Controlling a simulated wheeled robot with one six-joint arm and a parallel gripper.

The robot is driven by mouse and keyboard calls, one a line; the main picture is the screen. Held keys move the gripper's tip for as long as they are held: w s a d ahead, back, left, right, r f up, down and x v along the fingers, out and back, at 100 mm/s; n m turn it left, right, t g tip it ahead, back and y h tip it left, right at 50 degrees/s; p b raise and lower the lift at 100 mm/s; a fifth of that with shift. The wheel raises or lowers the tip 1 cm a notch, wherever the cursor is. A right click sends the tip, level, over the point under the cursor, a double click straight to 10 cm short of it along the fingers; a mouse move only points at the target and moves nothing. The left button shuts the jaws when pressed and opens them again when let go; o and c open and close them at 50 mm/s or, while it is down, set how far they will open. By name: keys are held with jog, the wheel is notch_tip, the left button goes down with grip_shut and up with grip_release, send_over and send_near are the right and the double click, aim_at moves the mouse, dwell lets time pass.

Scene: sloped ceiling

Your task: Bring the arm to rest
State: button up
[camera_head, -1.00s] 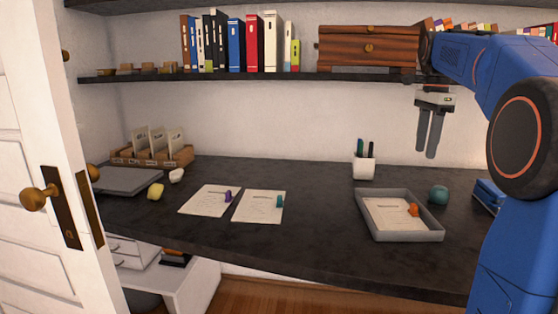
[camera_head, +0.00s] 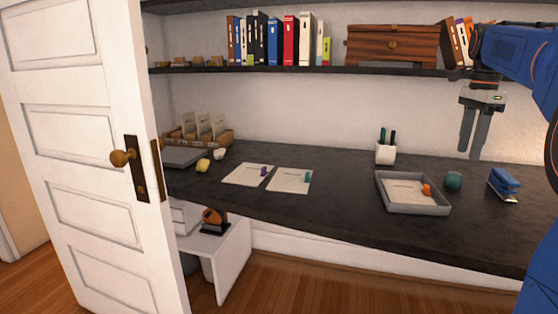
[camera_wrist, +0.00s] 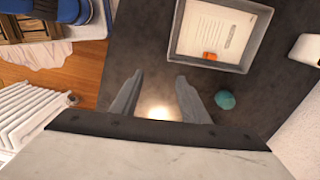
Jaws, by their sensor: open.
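My gripper (camera_head: 474,132) hangs at the right in the head view, fingers pointing down, above the back of the dark desk. Its two fingers are apart with nothing between them. In the wrist view my gripper (camera_wrist: 158,98) also shows open and empty over the dark desktop. My blue arm reaches in from the right edge of the head view.
The dark desk (camera_head: 330,218) holds a grey tray (camera_head: 445,209) with paper, a teal lump (camera_head: 453,180), a blue stapler (camera_head: 503,183), a pen cup (camera_head: 386,153) and papers. A shelf (camera_head: 300,70) carries books and a wooden chest (camera_head: 385,46). A white door (camera_head: 85,150) stands at left.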

jog(key=s+a+f+n+t, duration=0.2)
jog(key=s+a+f+n, duration=0.8)
jog(key=s+a, duration=0.4)
jog(key=s+a+f+n+t, duration=0.1)
jog(key=s+a+f+n, duration=0.2)
jog(key=s+f+n, duration=0.2)
jog(key=s+a+f+n+t, duration=0.1)
jog(key=s+a+f+n, duration=0.3)
jog(key=s+f, duration=0.5)
notch_tip(320, 180, down, 4)
jog(key=shift+s+a+r+n+t, duration=0.2)
jog(key=shift+s+n+t, duration=0.2)
jog(key=shift+n, duration=0.1)
